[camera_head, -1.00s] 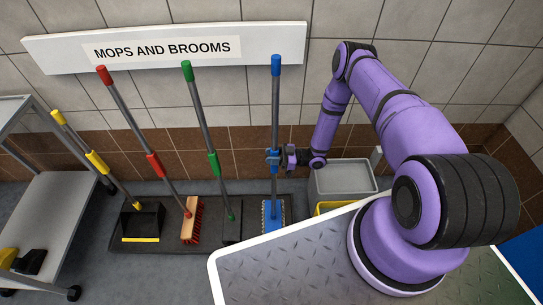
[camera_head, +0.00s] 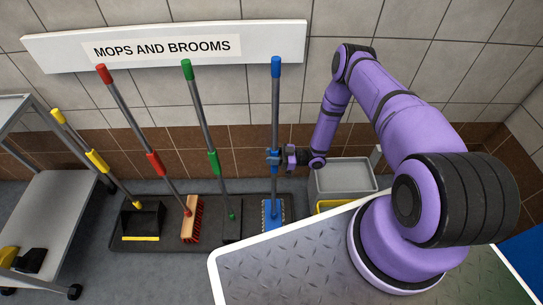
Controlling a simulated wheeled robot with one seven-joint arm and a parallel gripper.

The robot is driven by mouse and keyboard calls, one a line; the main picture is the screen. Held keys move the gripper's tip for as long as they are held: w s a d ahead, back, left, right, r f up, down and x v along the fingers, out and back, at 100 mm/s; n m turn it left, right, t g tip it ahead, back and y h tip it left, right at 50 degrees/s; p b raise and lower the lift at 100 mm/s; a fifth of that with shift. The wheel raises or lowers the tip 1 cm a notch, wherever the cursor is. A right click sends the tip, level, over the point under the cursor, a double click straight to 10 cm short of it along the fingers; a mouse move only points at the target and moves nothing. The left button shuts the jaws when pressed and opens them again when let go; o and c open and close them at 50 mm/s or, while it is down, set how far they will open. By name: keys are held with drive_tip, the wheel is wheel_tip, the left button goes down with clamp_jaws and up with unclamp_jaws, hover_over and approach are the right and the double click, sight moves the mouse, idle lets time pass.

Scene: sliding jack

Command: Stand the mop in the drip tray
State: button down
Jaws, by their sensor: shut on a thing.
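The mop (camera_head: 275,110) has a grey pole, a blue top grip, a blue lower grip and a blue head. It stands nearly upright, its head (camera_head: 272,212) over the right end of the dark drip tray (camera_head: 165,243). I cannot tell whether the head touches the tray floor. My gripper (camera_head: 276,158) is shut on the mop at its blue lower grip. The head's lower edge is partly hidden by my metal deck.
A red broom (camera_head: 127,123), a green-handled tool (camera_head: 202,120) and a yellow-handled dustpan (camera_head: 142,220) stand in the tray to the left. A grey bucket (camera_head: 342,177) stands right of the mop. A grey cart (camera_head: 55,215) is at far left.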

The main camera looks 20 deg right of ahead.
drive_tip(key=c, duration=0.7)
unclamp_jaws()
drive_tip(key=v, duration=1)
drive_tip(key=shift+s+d+f, duration=0.1)
drive_tip(key=shift+s+d, duration=0.05)
drive_tip(key=shift+d, duration=0.25)
